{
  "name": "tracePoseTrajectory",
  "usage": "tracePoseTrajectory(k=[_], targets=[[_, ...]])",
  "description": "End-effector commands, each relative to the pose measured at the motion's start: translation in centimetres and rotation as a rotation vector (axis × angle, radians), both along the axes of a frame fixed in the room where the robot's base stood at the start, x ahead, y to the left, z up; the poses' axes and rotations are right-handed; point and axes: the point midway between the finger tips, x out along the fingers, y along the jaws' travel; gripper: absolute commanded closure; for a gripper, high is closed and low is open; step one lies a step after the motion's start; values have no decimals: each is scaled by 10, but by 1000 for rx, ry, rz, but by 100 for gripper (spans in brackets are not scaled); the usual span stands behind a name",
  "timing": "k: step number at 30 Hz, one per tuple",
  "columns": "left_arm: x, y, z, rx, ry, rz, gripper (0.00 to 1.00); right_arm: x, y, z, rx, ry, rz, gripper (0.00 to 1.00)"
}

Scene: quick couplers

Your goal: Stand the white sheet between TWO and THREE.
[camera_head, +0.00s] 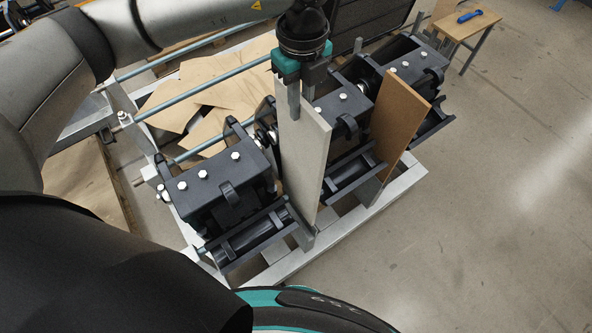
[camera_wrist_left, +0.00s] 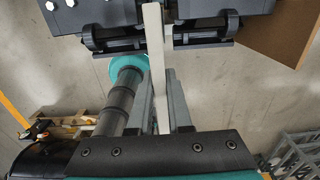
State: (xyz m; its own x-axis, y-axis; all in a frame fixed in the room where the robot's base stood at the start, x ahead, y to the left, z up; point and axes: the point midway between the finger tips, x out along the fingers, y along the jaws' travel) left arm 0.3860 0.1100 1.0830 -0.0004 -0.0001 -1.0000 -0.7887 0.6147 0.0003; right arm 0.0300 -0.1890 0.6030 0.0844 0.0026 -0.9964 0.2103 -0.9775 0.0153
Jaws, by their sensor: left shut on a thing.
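The white sheet (camera_head: 303,155) is upright in the head view, in the gap between the left black coupler (camera_head: 215,185) and the middle black coupler (camera_head: 340,105). My left gripper (camera_head: 299,98) is shut on its upper edge from above. In the left wrist view the sheet (camera_wrist_left: 155,50) shows edge-on between the fingers (camera_wrist_left: 161,112), and its far part lies between two couplers. I cannot tell whether its lower edge rests on the frame. I can read no labels TWO or THREE on the couplers. My right gripper is not in view.
A brown sheet (camera_head: 399,120) stands between the middle coupler and the right coupler (camera_head: 412,65). The couplers sit on a pale metal frame (camera_head: 345,225). Brown paper lies behind them. A small wooden table (camera_head: 465,27) with a blue tool stands at back right. The floor right is clear.

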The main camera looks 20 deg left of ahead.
Motion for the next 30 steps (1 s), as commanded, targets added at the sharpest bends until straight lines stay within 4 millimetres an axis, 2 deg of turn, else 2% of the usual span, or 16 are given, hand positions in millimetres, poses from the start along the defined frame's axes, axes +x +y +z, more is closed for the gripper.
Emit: tracePoseTrajectory(k=[1, 6, 12, 19, 25, 30], targets=[[-1, 1, -16, 2, 6, 2, 100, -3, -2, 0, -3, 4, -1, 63], [-1, 0, -62, 1, 5, 2, 100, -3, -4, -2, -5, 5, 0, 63], [0, 1, -105, 1, 2, 1, 100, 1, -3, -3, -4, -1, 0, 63], [0, 0, -126, 0, 1, 0, 100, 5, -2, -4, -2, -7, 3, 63], [0, 0, -156, 1, 1, 1, 100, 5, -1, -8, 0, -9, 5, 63], [0, 0, -163, -1, -1, -1, 100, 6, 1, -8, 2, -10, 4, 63]])
